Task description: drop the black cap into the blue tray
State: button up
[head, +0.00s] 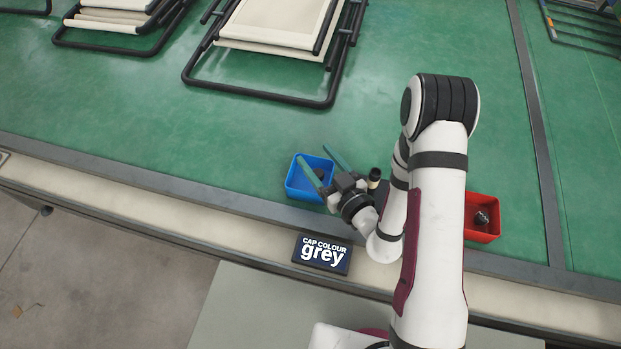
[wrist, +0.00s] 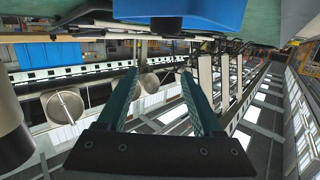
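The blue tray (head: 293,187) stands on the green table near its front edge. A small dark round piece (head: 320,174), perhaps a black cap, shows inside it, partly behind a finger. My gripper (head: 313,153) has two teal fingers spread apart over the tray. In the wrist view my gripper (wrist: 160,72) is open with nothing held between the fingers. The blue tray (wrist: 180,12) shows at the top edge of that view. A small dark bottle-like piece with a black top (head: 374,174) and pale band stands right of my gripper, partly hidden by my arm.
A red tray (head: 484,236) with a dark, shiny cap-like piece (head: 482,218) stands to the right of my arm. A sign (head: 323,254) at the front reads "CAP COLOUR grey". Folded lounger frames (head: 270,90) lie at the back. The green table left of the blue tray is clear.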

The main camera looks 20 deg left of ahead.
jog(key=shift+r, duration=0.4)
jog(key=d+r, duration=1)
jog(key=d, duration=0.1)
jog(key=shift+s+d, duration=0.35)
jog(key=shift+r, duration=0.1)
